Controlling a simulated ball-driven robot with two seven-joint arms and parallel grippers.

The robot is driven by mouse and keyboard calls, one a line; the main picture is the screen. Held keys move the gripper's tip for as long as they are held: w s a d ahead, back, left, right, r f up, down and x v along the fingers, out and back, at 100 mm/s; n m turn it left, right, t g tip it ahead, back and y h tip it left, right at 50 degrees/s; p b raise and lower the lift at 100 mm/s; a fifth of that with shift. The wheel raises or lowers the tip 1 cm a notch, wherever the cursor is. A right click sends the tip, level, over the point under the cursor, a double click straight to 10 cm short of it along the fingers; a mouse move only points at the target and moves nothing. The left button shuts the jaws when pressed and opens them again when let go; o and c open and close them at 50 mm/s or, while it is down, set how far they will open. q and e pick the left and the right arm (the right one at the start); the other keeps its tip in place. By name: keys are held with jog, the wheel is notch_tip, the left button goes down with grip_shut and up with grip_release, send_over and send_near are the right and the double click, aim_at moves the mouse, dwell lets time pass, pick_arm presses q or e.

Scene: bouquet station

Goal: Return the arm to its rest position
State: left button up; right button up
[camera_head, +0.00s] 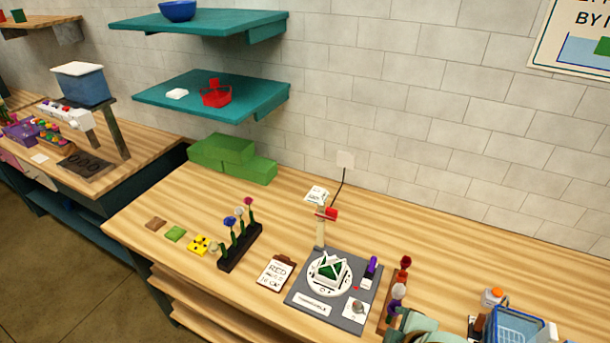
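A pale grey-green rounded part at the bottom edge, right of centre, looks like part of my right arm or gripper (415,324). It is beside a brown flower block (388,314) and overlaps its near end. No fingertips can be made out, so I cannot tell whether it is open or shut, or whether it touches the block. The block carries a red flower (405,262) and a pale and purple flower (398,292). My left gripper is not in view.
A grey mat (330,312) holds a white round plate with a green and white folded item. A dark flower rack (240,247), a clipboard (275,273), green blocks (232,158) and a blue basket (515,328) stand on the wooden table. The table's back right is clear.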

jog(key=s+d+r+m+h, duration=0.5)
jog(key=s+d+m, duration=0.15)
jog(key=d, duration=0.45)
jog(key=s+a+f+g+y+b, duration=0.15)
jog(key=f+b, duration=0.35)
jog(key=f, duration=0.9)
jog(key=s+a+f+g+b, duration=0.1)
jog(key=s+f+b, duration=0.25)
jog(key=f, duration=1.05)
jog(key=s+a+f+g+y+b, duration=0.1)
jog(key=f+b, duration=0.4)
jog(key=f, duration=0.9)
jog(key=s+f+m+g+y+b, duration=0.1)
jog(key=s+f+b, duration=0.4)
jog(key=s+f, duration=0.4)
jog(key=s+f+m+g+b, duration=0.1)
jog(key=s+f+b, duration=0.4)
jog(key=s+f, duration=0.5)
notch_tip(320, 180, down, 4)
jog(key=shift+f+m+y, duration=0.25)
jog(key=shift+m+y, duration=0.1)
jog(key=shift+m, duration=0.3)
